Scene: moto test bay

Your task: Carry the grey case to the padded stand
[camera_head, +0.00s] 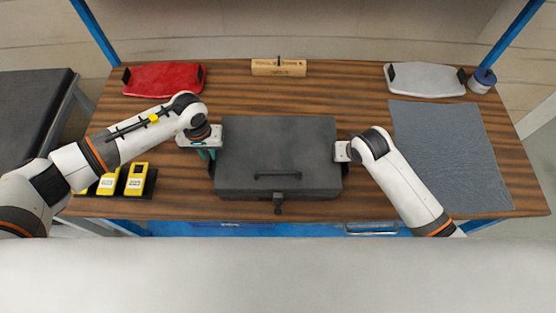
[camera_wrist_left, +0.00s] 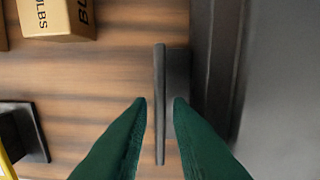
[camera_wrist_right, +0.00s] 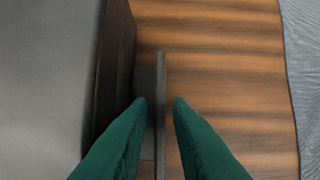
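The grey case (camera_head: 278,150) lies closed on the wooden table, with its front handle and latch toward me. Its left side handle (camera_wrist_left: 160,105) shows in the left wrist view, its right side handle (camera_wrist_right: 160,110) in the right wrist view. My left gripper (camera_head: 209,154) is at the case's left side; its green fingers (camera_wrist_left: 159,100) are apart, one on each side of the bar, with gaps. My right gripper (camera_wrist_right: 159,100) is likewise open around the right bar; its fingers are hidden in the head view. The padded stand (camera_head: 34,112), dark-topped, is at the far left.
Yellow devices (camera_head: 136,181) sit left of the case, under my left arm. A grey cloth (camera_head: 450,155) lies right. Blue posts (camera_head: 96,32) rise at the back corners.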

